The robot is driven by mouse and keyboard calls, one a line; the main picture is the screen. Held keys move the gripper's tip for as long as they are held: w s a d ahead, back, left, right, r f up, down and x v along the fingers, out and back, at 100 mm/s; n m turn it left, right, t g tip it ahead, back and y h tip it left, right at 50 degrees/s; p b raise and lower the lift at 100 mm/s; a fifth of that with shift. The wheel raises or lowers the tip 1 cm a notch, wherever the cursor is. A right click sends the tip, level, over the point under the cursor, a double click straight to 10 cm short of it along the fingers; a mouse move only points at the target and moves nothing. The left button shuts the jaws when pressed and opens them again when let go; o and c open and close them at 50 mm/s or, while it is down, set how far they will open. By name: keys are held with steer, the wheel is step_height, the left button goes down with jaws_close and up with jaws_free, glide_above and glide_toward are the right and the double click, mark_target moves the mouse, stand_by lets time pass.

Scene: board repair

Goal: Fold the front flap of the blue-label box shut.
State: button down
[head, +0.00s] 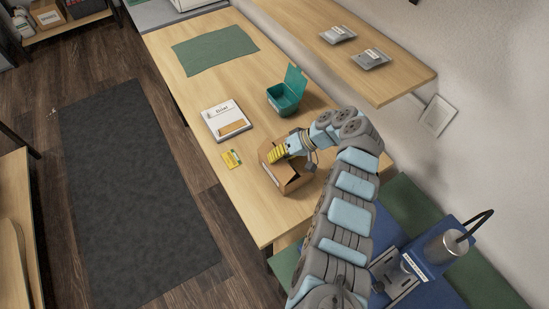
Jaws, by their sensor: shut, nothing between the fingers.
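A small brown cardboard box (293,186) stands on the wooden table near its front right end. I see no blue label on it from here; my gripper and arm cover part of its top and its right side. My gripper (276,155), with yellow fingers, is shut and empty at the box's top, over its left part. I cannot tell whether the fingers touch the box or a flap. How far the front flap is folded is not clear at this size.
An open teal box (283,102) stands behind the cardboard box. A raised shelf (395,83) holds two small packets. The table's front left is clear.

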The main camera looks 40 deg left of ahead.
steer(key=c, duration=1.3)
jaws_free()
steer(key=shift+r+p, duration=0.2)
steer(key=shift+p, duration=0.9)
steer(key=t+p, duration=0.1)
steer(key=p, duration=0.3)
steer(key=t+h+p, duration=0.1)
steer(key=p, duration=0.2)
steer(key=shift+s+a+r+n+t+p, duration=0.1)
steer(key=shift+s+r+n+t+p, duration=0.1)
steer(key=shift+s+n+t+p, duration=0.15)
